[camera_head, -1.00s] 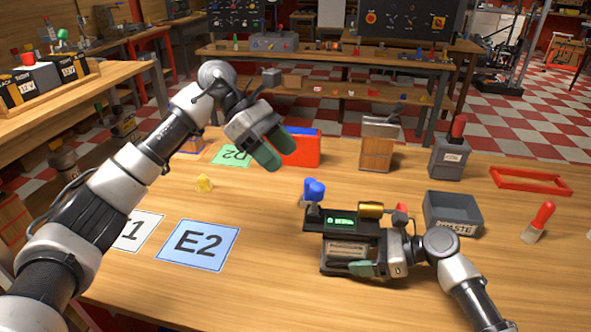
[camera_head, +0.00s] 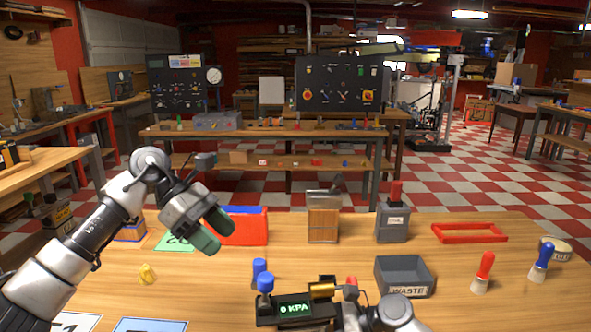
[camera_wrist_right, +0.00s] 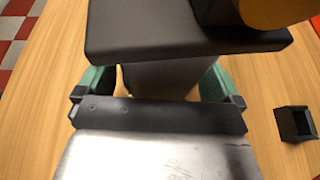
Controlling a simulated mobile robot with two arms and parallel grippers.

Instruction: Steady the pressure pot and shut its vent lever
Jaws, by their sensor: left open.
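The pressure pot (camera_head: 290,309) is a dark boxy unit at the bottom of the head view. It has a green "0 KPA" display, a gold cylinder (camera_head: 321,290), a blue-capped part (camera_head: 265,284) and a small red part (camera_head: 352,284). I cannot tell which part is the vent lever. My right gripper shows in the right wrist view (camera_wrist_right: 158,82), its green fingers on both sides of the pot's grey body (camera_wrist_right: 160,78) under a dark top plate. In the head view its fingers are cut off. My left gripper (camera_head: 212,232) is open and empty, raised left of the pot.
A grey WASTE bin (camera_head: 405,288) stands right of the pot, with red- and blue-handled tools (camera_head: 483,273) beyond. A red bin (camera_head: 262,229), a wooden-fronted container (camera_head: 323,226), a grey holder (camera_head: 393,236) and a red frame (camera_head: 470,240) line the back.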

